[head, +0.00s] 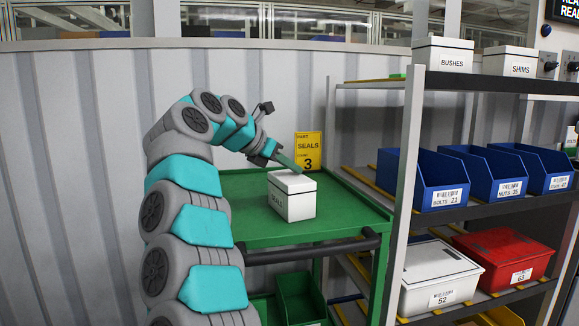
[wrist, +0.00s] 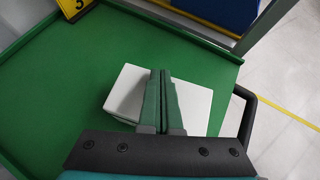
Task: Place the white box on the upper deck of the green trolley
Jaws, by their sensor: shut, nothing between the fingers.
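The white box (head: 291,198) has a lid and dark lettering on its front. It sits upright on the upper deck (head: 255,234) of the green trolley, near the front right part. My gripper (head: 296,171) is just above the box's lid, with its fingers shut together and nothing between them. In the wrist view the closed green fingers (wrist: 163,75) lie across the middle of the white box (wrist: 124,92) and hide part of its top. I cannot tell whether the fingertips touch the lid.
A shelf rack at right holds blue bins (head: 424,184), a white lidded box (head: 437,279) and a red box (head: 503,256). The trolley's dark handle (head: 312,250) runs along the front. The deck's left part is clear.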

